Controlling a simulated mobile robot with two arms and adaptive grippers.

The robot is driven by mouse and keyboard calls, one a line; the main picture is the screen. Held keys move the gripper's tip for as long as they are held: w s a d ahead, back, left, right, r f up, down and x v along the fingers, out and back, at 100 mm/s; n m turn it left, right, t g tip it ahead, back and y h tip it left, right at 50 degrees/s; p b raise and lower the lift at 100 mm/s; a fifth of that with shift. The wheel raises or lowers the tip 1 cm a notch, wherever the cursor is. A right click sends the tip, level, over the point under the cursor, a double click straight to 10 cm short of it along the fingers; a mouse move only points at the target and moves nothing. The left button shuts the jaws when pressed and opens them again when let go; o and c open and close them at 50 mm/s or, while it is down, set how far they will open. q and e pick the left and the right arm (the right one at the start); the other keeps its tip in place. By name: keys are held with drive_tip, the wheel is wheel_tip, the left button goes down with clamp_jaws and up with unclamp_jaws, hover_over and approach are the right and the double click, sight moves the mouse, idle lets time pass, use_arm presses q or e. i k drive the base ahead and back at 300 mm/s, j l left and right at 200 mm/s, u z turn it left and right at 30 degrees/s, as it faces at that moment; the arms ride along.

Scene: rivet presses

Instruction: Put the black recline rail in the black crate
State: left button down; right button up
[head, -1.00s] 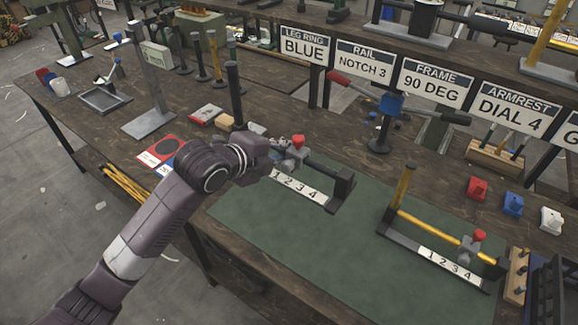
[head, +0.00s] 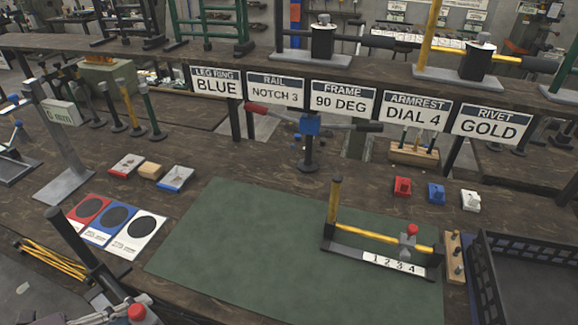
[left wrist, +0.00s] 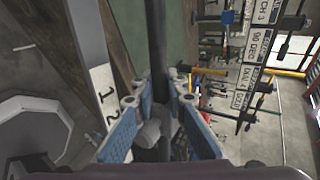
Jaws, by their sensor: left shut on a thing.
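The black recline rail (head: 80,241) is at the lower left of the head view, with its dark post tilted and its red knob near the bottom edge. My left gripper (head: 115,312) is partly cut off at that edge. In the left wrist view the left gripper (left wrist: 152,105) is shut on a black bar of the rail (left wrist: 156,42), and the rail's white number strip (left wrist: 106,92) shows beside it. The black crate (head: 485,292) stands at the right of the head view, cut off by the frame; its visible inside looks empty. My right gripper is not in view.
A yellow-barred rail (head: 375,235) stands on the green mat (head: 240,240), left of the crate. A wooden peg block (head: 453,258) is between them. Coloured cards (head: 110,220) lie left of the mat. Signs (head: 345,100) and a handled post (head: 310,150) stand behind.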

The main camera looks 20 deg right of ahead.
sight(539, 284)
drive_tip(key=k+l, duration=0.2)
drive_tip(key=l, duration=0.3)
drive_tip(key=k+l+z, duration=0.1)
drive_tip(key=l, duration=0.35)
drive_tip(key=k+l, duration=0.2)
drive_tip(key=l, duration=0.3)
drive_tip(key=k+l+z, duration=0.15)
drive_tip(key=l, duration=0.35)
drive_tip(key=k+l, duration=0.2)
drive_tip(key=l, duration=0.3)
drive_tip(key=k+l+z, duration=0.1)
drive_tip(key=l, duration=0.4)
drive_tip(key=k+l, duration=0.15)
drive_tip(key=l, duration=0.35)
drive_tip(key=k+l+z, duration=0.1)
drive_tip(key=l, duration=0.4)
